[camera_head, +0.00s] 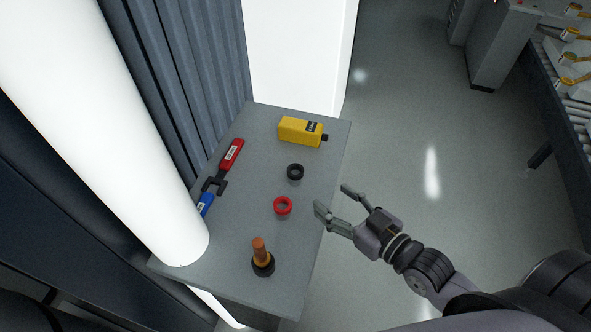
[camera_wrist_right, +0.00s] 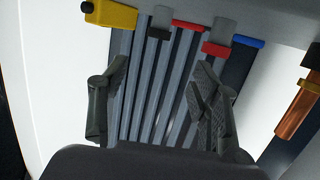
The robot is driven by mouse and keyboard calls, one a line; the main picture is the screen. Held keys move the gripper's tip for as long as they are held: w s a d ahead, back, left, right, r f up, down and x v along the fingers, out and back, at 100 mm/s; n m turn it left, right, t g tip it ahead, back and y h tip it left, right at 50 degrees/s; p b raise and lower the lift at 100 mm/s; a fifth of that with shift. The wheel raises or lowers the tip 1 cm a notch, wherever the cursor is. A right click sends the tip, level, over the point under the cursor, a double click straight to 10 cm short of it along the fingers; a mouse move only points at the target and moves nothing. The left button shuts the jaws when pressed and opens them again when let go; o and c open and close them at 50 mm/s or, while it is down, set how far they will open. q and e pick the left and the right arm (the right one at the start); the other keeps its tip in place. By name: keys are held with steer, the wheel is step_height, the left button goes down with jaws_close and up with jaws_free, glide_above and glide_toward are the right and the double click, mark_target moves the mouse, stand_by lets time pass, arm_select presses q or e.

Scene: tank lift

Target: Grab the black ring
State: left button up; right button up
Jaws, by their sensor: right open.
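My right gripper (camera_head: 333,199) is open and empty at the table's right edge, nearest the red ring and apart from both rings. Its two fingers (camera_wrist_right: 160,100) stand wide apart in the wrist view. My left gripper is not in view.
The grey table (camera_head: 240,185) also holds a yellow device (camera_head: 300,131), a red-handled tool (camera_head: 231,155), a blue-handled tool (camera_head: 205,204) and a copper cylinder on a black base (camera_head: 261,257). A thick white column (camera_head: 100,120) stands at the left. Floor right of the table is clear.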

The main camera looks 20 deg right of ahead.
mark_target(301, 175)
steer(key=p+x, duration=0.1)
steer(key=x, duration=0.8)
steer(key=shift+d, duration=0.1)
steer(key=shift+f+p+x, duration=0.2)
steer(key=shift+x, duration=1.3)
steer(key=shift+f+p+x, duration=0.15)
steer(key=shift+p+x, duration=0.05)
steer(key=shift+x, duration=1.25)
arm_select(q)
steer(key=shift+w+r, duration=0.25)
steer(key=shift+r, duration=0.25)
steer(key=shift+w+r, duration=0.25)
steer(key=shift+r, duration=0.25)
arm_select(e)
steer(key=shift+d, duration=0.15)
steer(key=shift+s, duration=0.1)
steer(key=c, duration=0.9)
steer(key=shift+r, duration=0.1)
